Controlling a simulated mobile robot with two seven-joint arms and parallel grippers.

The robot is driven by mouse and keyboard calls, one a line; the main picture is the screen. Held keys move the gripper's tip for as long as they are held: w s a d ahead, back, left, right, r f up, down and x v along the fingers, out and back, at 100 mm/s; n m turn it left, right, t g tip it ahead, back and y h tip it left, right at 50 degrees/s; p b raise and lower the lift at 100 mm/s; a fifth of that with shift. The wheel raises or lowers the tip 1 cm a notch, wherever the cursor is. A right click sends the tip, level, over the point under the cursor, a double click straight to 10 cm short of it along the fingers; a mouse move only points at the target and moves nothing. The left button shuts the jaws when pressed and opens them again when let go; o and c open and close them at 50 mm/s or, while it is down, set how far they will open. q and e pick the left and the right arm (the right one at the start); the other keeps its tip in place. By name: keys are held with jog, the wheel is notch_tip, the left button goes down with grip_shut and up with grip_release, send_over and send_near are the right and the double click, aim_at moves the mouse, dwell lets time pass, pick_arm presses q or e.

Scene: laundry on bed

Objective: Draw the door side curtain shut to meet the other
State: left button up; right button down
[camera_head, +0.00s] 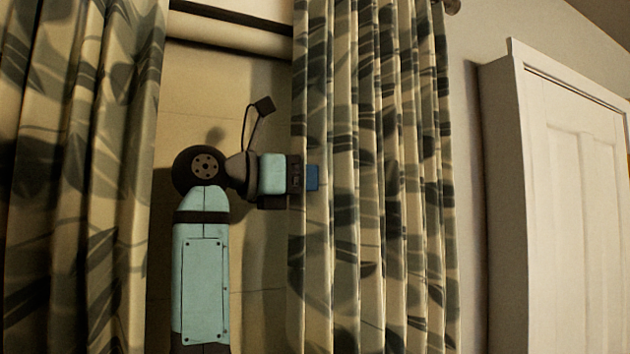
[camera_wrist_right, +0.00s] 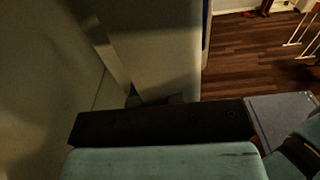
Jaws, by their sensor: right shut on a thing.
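The door side curtain (camera_head: 375,190), cream with grey-green leaf print, hangs in folds at the right of the head view, beside a white door. The other curtain (camera_head: 85,150), of the same print, hangs at the left. A gap lies between them. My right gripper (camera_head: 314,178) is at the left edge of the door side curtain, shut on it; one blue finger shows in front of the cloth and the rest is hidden. In the right wrist view the fingertips are not clear. My left gripper is not in view.
A pale roller blind (camera_head: 230,37) and a plain pale surface show in the gap behind my arm. The white door (camera_head: 570,200) and its frame stand at the right. In the right wrist view, dark wooden floor (camera_wrist_right: 260,65) shows at the upper right.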

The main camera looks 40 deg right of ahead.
aim_at(296, 53)
dwell(0.3)
jog(key=c, duration=1.2)
grip_release()
jog(key=shift+c, duration=0.2)
notch_tip(296, 53, up, 20)
jog(key=shift+r+b, duration=0.1)
jog(key=shift+b, duration=0.3)
